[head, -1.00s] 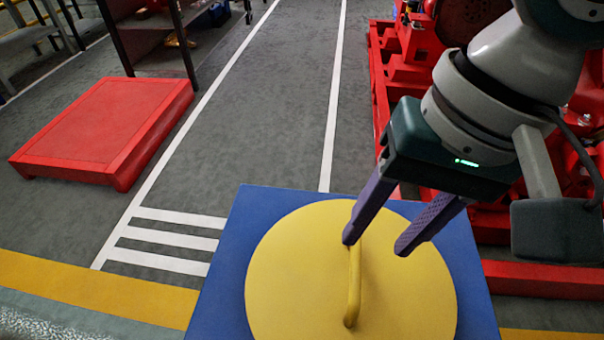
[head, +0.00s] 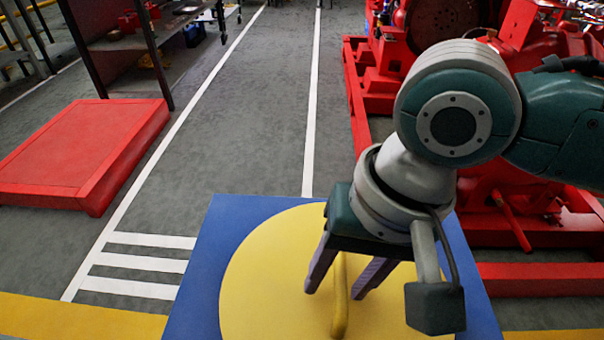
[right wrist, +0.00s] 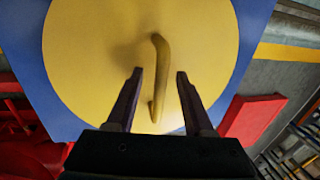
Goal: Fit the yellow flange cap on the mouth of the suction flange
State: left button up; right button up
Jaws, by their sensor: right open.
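The yellow flange cap (head: 262,270) is a large round disc lying on a blue square top, with a bar handle (head: 341,300) standing on its face. My right gripper (head: 335,288) is open above the cap, its two purple fingers pointing down on either side of the handle. In the right wrist view the handle (right wrist: 158,75) lies between the spread fingertips (right wrist: 160,75), and neither finger clearly touches it. The cap (right wrist: 100,50) fills much of that view. My left gripper is not in view. I cannot make out the suction flange mouth.
The blue top (head: 195,285) borders the cap. Red pumpset machinery (head: 500,225) stands at the right. A low red platform (head: 85,155) lies at the left, near a dark shelf rack (head: 140,50). The grey floor between, with white lines, is clear.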

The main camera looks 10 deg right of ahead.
grip_shut()
dwell(1.3)
